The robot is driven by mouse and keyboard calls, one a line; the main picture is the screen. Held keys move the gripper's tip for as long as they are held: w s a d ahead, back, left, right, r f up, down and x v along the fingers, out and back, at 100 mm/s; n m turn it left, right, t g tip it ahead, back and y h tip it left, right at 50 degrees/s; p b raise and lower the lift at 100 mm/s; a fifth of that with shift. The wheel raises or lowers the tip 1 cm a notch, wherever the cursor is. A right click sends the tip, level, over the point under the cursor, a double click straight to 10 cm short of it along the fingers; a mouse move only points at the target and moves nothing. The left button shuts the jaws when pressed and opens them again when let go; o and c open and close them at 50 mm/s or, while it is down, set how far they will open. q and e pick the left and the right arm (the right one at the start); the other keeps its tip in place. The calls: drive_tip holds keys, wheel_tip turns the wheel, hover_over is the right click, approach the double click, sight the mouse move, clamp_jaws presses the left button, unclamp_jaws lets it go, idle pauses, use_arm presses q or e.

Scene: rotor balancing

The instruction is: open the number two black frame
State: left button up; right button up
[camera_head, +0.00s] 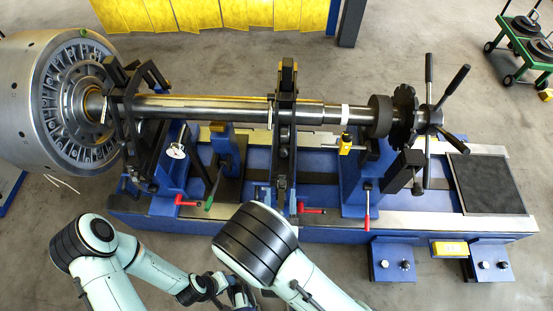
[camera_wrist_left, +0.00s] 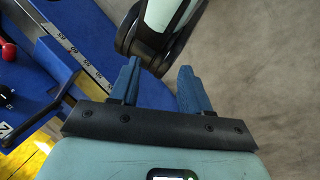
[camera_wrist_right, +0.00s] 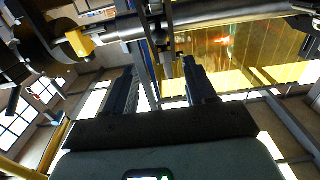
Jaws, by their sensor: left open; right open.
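A steel shaft (camera_head: 225,108) lies across the blue balancing machine. One black frame (camera_head: 286,82) stands upright around the middle of the shaft and looks closed. Another black frame (camera_head: 150,78) stands by the big rotor at the left. No number is readable on either in the head view. My right gripper (camera_wrist_right: 160,70) is open and empty, and points at a dark upright (camera_wrist_right: 154,35) below the shaft. My left gripper (camera_wrist_left: 160,70) is open and empty over the floor by the machine's front edge. My arms partly hide both grippers in the head view.
Two red handles (camera_head: 189,201) (camera_head: 312,211) and a green-tipped lever (camera_head: 212,192) stick out along the front. A yellow sensor (camera_head: 345,145) hangs near the shaft. A spoked handwheel (camera_head: 432,115) is at the right end. In the left wrist view, the blue base (camera_wrist_left: 60,75) carries a ruler.

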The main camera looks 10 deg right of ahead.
drive_tip(key=b+x, duration=0.4)
drive_tip(key=x, duration=0.1)
use_arm(q)
drive_tip(key=w+a+f+t+y, duration=0.1)
drive_tip(key=w+a+f+t, duration=0.1)
drive_tip(key=w+f, duration=0.3)
drive_tip(key=shift+w+a+f+n, duration=0.15)
drive_tip(key=shift+w+a+n, duration=0.15)
drive_tip(key=shift+w+a, duration=0.7)
use_arm(e)
hover_over(283, 171)
drive_tip(key=shift+w+f, duration=0.1)
use_arm(q)
drive_tip(key=shift+w+d, duration=0.15)
